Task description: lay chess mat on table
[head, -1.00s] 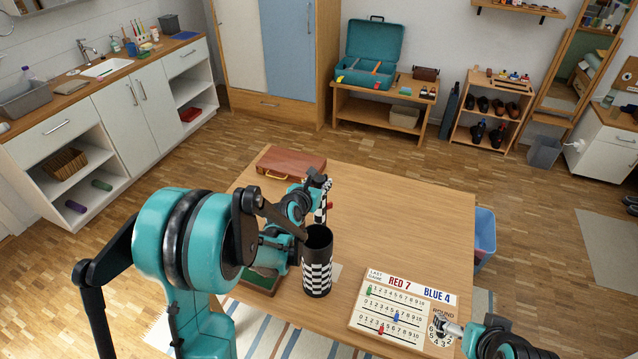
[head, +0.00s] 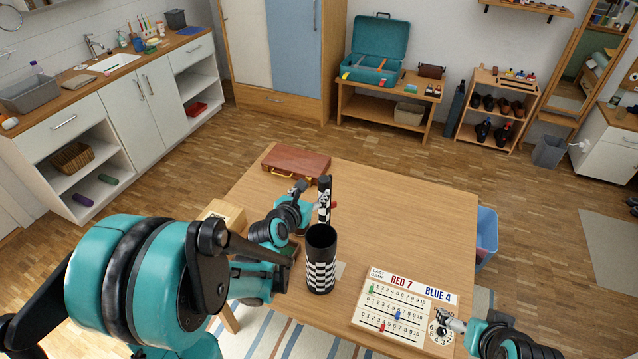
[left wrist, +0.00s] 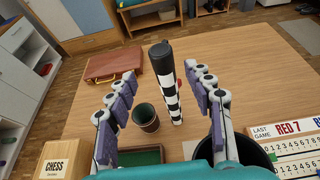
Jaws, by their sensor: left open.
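The chess mat is a rolled black-and-white checkered tube (head: 324,198) standing roughly upright on the table (head: 410,215), behind the black canister. In the left wrist view the rolled mat (left wrist: 168,85) shows between the spread fingers, with gaps on both sides. My left gripper (head: 312,194) is open beside the roll. Its two purple-padded fingers (left wrist: 168,100) show in the left wrist view. The open canister (head: 320,262) with a checkered band stands nearer me; its dark rim shows low right in the wrist view. My right gripper (head: 443,320) is by the scoreboard's right edge; its jaw state is unclear.
A scoreboard (head: 380,327) with pegs lies at the front right. A brown case (head: 296,162) lies at the back left. A wooden CHESS box (left wrist: 62,160), a green tray (left wrist: 140,157) and a dark cup (left wrist: 146,117) are at the left.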

